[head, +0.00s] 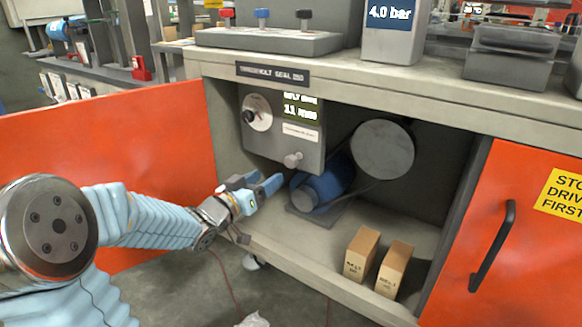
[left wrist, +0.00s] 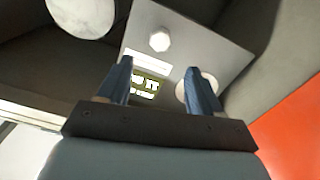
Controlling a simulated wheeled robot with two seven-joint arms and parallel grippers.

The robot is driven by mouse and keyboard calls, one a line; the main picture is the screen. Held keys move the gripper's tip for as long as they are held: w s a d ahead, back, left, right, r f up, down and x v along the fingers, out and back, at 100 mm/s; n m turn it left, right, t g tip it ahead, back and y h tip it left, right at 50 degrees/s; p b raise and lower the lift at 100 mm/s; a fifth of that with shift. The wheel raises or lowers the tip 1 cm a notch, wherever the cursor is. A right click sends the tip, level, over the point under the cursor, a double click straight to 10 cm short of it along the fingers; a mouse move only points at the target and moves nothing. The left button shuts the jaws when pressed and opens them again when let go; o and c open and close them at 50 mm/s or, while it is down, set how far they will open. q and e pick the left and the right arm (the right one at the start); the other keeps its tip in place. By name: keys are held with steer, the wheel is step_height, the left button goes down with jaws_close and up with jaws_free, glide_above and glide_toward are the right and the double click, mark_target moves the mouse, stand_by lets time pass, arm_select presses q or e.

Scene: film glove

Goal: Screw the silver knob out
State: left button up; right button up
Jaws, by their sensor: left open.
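The silver knob (head: 292,160) sticks out from the lower edge of a grey control box (head: 306,150) inside the open cabinet. The left wrist view shows the knob (left wrist: 159,41) from close by, beyond and between the fingertips. My left gripper (head: 268,183) is open, with blue fingers, a little left of and below the knob in the head view. It appears apart from the knob, and nothing shows between its fingers in the left wrist view (left wrist: 158,66). My right gripper is not in view.
The box carries a black-knobbed dial (head: 257,113) and a lit display (head: 301,110). A blue motor (head: 325,184) and a large round pulley (head: 382,150) sit right of the gripper. Two cardboard boxes (head: 361,254) stand on the cabinet floor. Orange doors (head: 160,140) flank the opening.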

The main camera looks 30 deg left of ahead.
mark_target(289, 162)
arm_select(q)
steer(key=w, duration=0.7)
steer(key=w+d, duration=0.1)
steer(key=w, duration=0.3)
steer(key=shift+w+b, duration=0.2)
steer(key=shift+b, duration=0.2)
steer(key=shift+a, duration=0.1)
steer(key=c, duration=1.1)
steer(key=shift+o, duration=0.2)
